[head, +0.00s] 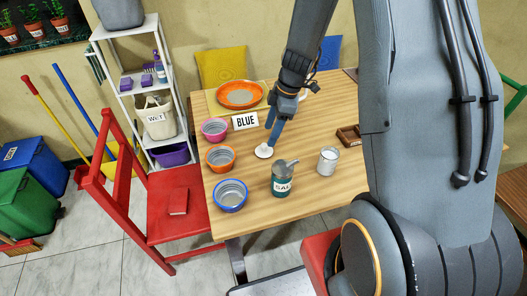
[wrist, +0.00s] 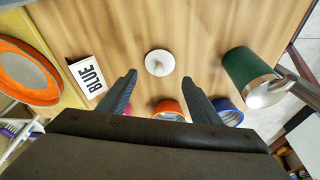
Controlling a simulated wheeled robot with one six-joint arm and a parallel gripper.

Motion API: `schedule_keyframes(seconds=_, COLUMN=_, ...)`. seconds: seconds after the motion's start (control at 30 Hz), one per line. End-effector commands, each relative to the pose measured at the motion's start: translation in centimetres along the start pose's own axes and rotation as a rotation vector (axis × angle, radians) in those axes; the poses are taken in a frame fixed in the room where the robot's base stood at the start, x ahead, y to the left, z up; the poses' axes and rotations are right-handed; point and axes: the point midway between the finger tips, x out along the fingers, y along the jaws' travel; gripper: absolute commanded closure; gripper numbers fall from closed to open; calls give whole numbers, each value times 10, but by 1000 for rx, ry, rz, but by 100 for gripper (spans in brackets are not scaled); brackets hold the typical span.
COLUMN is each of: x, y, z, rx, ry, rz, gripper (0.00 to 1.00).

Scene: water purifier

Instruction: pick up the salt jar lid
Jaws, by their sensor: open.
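The salt jar lid is a round white disc (head: 264,153) with a small knob, lying flat on the wooden table. In the wrist view the lid (wrist: 159,63) sits centred just ahead of the gap between my fingertips. My gripper (head: 271,138) is open and empty, pointing down close above the lid; the exact gap cannot be told.
Pink (head: 214,129), orange (head: 220,159) and blue (head: 230,195) bowls line the table's left side. A BLUE sign (head: 245,121) and an orange plate (head: 240,95) are behind. A red chair (head: 165,205) adjoins the table.

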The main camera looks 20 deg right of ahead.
Motion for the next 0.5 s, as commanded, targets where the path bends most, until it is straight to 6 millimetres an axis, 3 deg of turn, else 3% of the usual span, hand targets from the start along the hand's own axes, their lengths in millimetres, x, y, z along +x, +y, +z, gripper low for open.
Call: schedule_keyframes(seconds=0.5, x=44, y=-1, z=-3, rx=2, ry=0, rz=-4, gripper=42)
